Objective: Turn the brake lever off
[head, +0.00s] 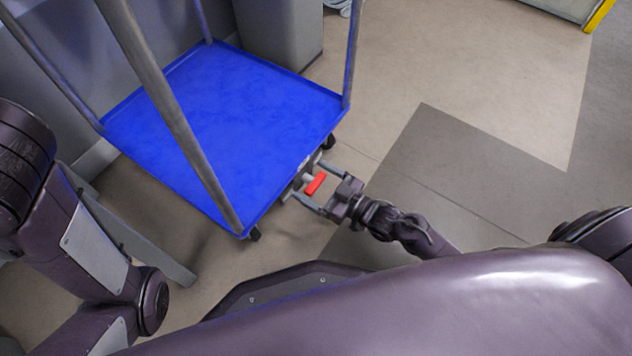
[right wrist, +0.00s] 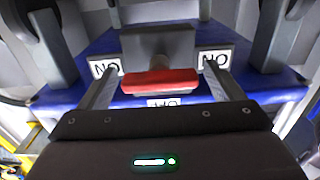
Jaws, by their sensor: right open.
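The brake lever (head: 315,183) is a red bar on a grey mount at the near right edge of a blue cart (head: 225,100). My right gripper (head: 314,186) is open, with one finger on each side of the lever. In the right wrist view the red lever (right wrist: 160,82) lies crosswise between the fingers (right wrist: 160,86), below the grey block of its mount (right wrist: 158,46). I cannot tell whether a finger touches it. White labels reading "NO" show beside the mount. My left arm is at the left of the head view, but its gripper is not in view.
The cart has grey upright posts (head: 165,95) at its corners and dark wheels (head: 254,234). A grey bin (head: 278,35) stands behind it. The floor (head: 470,100) to the right is clear. A yellow-edged object (head: 598,15) is at the top right.

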